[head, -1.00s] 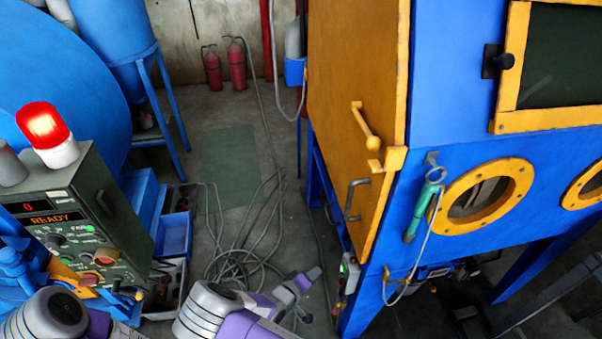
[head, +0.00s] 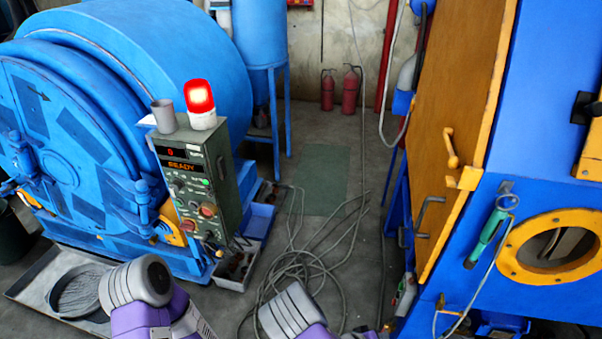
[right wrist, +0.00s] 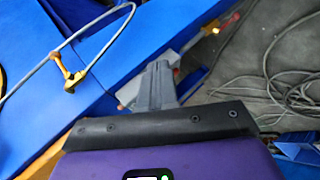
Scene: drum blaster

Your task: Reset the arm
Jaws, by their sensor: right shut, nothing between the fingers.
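My right gripper (right wrist: 155,84) shows in the right wrist view with its grey fingers together and nothing between them. It is in front of blue painted metal, with the grey floor beyond. In the head view only purple and grey links of my two arms show at the bottom edge, and neither gripper can be made out there. My left gripper is out of view.
A blue drum machine (head: 90,130) stands at left, with a green control box (head: 195,185) reading READY and a lit red beacon (head: 200,97). A blue cabinet (head: 470,225) with a yellow door (head: 460,110) stands at right. Cables (head: 310,260) lie between them.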

